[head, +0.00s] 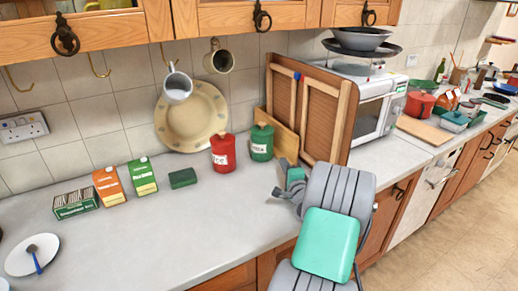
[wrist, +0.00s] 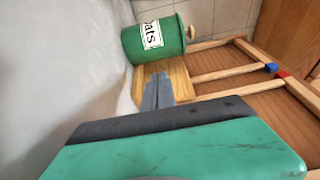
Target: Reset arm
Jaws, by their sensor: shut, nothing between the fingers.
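My gripper (head: 284,164) is shut and empty above the counter, at the end of my grey and teal arm, in front of the green canister. In the wrist view its grey fingers (wrist: 157,90) are together, with a wooden board (wrist: 180,75) behind them. The green canister (head: 262,142) stands against the board on the counter; its "Oats" label shows in the wrist view (wrist: 153,40). A wood-framed brown panel (head: 325,115) leans upright beside the microwave, right of the canister. In the wrist view the panel (wrist: 235,75) shows blue and red bits on its frame.
A red canister (head: 223,153), a dark green block (head: 183,178) and several cartons and boxes stand left on the counter (head: 170,230). A microwave (head: 375,115) stands behind my arm. Wall cabinets hang above. The counter's front left is mostly clear.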

